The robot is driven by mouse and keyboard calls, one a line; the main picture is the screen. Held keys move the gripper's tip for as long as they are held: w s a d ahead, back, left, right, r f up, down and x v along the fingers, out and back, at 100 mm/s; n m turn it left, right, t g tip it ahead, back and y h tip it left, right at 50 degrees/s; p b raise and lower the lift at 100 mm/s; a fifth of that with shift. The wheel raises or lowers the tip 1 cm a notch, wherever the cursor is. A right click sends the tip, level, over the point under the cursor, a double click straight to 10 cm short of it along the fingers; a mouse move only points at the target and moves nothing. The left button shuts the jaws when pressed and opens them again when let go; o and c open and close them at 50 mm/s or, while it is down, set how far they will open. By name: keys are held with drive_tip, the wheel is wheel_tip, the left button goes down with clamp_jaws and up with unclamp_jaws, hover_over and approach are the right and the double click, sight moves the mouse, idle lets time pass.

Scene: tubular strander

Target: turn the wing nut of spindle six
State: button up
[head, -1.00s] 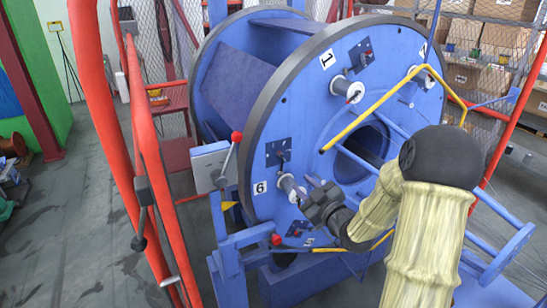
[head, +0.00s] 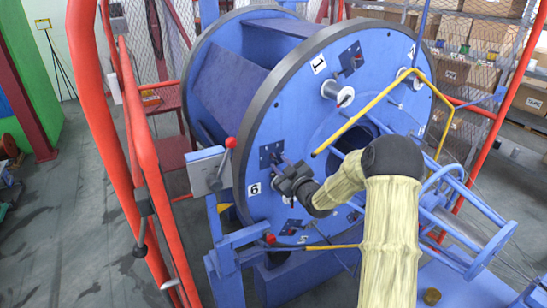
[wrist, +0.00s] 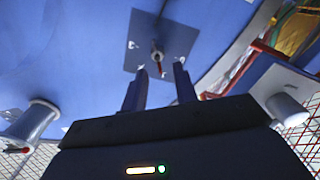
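The number 6 label (head: 254,188) is on the lower left of the big blue disc (head: 300,110). Beside it the pale end of spindle six (head: 257,180) shows, partly covered by my gripper (head: 284,176). Just above is a dark plate (head: 270,153) with a small fitting. In the wrist view my gripper (wrist: 159,80) is open, with nothing between its fingers. A dark plate (wrist: 180,43) with a small red-ended part (wrist: 158,63) lies beyond the fingertips, apart from them. I cannot tell for sure which part is spindle six's wing nut.
Another spindle (wrist: 35,120) and a white cylinder (wrist: 287,108) flank the gripper in the wrist view. A yellow bar (head: 375,110) crosses before the disc. A grey box with a red-knobbed lever (head: 231,143) and red rails (head: 145,150) stand left.

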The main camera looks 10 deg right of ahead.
sight(275, 159)
drive_tip(key=shift+p+x, duration=0.4)
drive_tip(key=shift+x, duration=1.4)
